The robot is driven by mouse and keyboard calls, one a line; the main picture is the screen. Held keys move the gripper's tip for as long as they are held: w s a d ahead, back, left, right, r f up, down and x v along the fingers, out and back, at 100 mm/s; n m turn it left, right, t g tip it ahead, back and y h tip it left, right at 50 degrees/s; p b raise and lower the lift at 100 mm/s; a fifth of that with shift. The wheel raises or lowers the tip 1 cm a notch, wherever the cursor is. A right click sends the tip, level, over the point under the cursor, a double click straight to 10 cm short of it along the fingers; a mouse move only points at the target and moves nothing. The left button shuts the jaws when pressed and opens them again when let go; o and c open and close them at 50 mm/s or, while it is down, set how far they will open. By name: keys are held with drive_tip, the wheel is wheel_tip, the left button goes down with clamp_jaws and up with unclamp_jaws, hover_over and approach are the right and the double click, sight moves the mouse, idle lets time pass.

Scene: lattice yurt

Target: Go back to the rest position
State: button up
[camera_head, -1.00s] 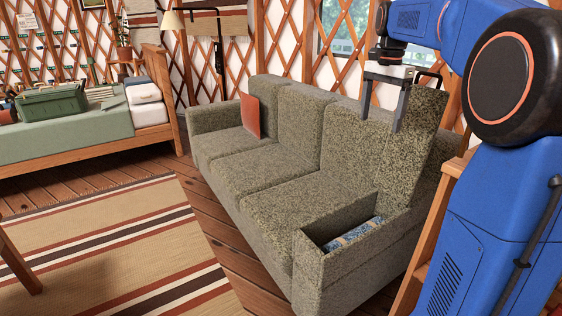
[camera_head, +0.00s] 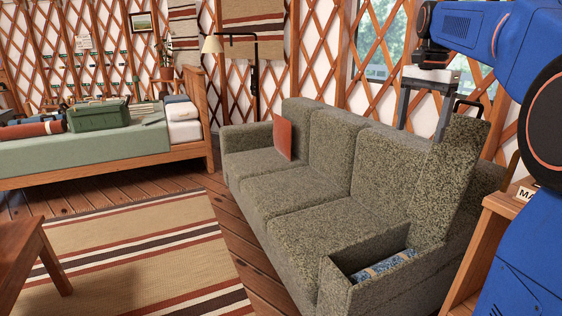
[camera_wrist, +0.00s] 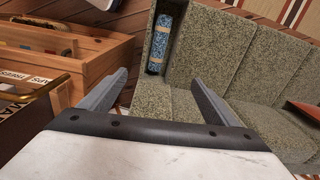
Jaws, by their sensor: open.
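The sofa (camera_head: 300,190) is speckled green-grey. Its near armrest is a box, and its lid (camera_head: 458,165) stands raised, just below and right of my gripper. A blue patterned roll (camera_head: 385,265) lies inside the armrest box; it also shows in the wrist view (camera_wrist: 160,43).
A wooden crate (camera_wrist: 62,60) with things in it stands beside the sofa's near end. A bed (camera_head: 110,160) stands at the back left, a wooden table (camera_head: 40,245) at the left. The striped rug (camera_head: 150,240) is largely clear.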

drive_tip(key=s+a+f+n+t, duration=0.1)
drive_tip(key=s+a+f+n, duration=0.2)
drive_tip(key=s+a+f, duration=0.3)
drive_tip(key=s+a+f+n+t, duration=0.1)
drive_tip(key=s+a+f+n, duration=0.25)
drive_tip(key=s, duration=0.45)
drive_tip(key=s+a+f+n+t, duration=0.1)
drive_tip(key=s+a+f+n, duration=0.1)
drive_tip(key=s+f, duration=0.5)
drive_tip(key=s+a+f+n+t, duration=0.1)
drive_tip(key=s+a+f+n, duration=0.2)
drive_tip(key=s+f, duration=0.4)
wheel_tip(320, 180, down, 4)
drive_tip(key=shift+s+r+n+t, duration=0.1)
drive_tip(key=shift+s+n+t, duration=0.25)
drive_tip(key=shift+n, duration=0.5)
